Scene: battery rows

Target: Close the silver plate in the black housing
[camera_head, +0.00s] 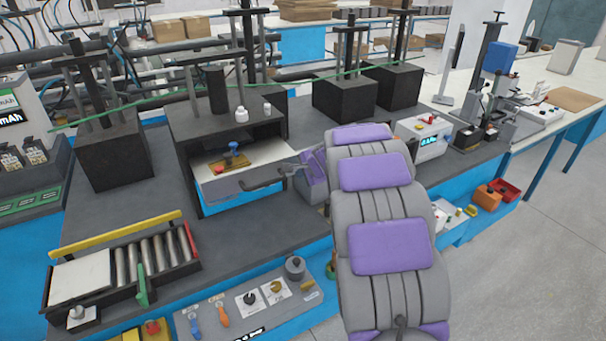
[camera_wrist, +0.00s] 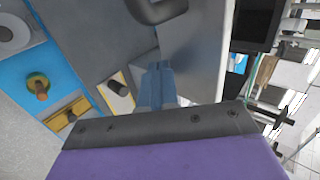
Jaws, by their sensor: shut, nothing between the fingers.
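The black housing (camera_head: 228,125) stands on the dark bench at the middle left of the head view. The silver plate (camera_head: 222,188) sticks out of its front opening like a drawer. A dark handle (camera_head: 262,183) runs along the plate's front. In the wrist view, the plate (camera_wrist: 197,45) fills the upper middle, with the curved dark handle (camera_wrist: 157,14) at the top edge. My gripper (camera_wrist: 157,68) is shut and empty, pointing towards the handle and apart from it in that view. In the head view, my arm reaches to the plate's right side and largely hides the gripper.
A roller conveyor (camera_head: 140,265) lies at the front left of the bench. A sloping panel with knobs (camera_head: 255,300) runs along the front edge. Black press blocks (camera_head: 112,155) stand beside the housing. A white meter box (camera_head: 425,138) is to the right of my arm.

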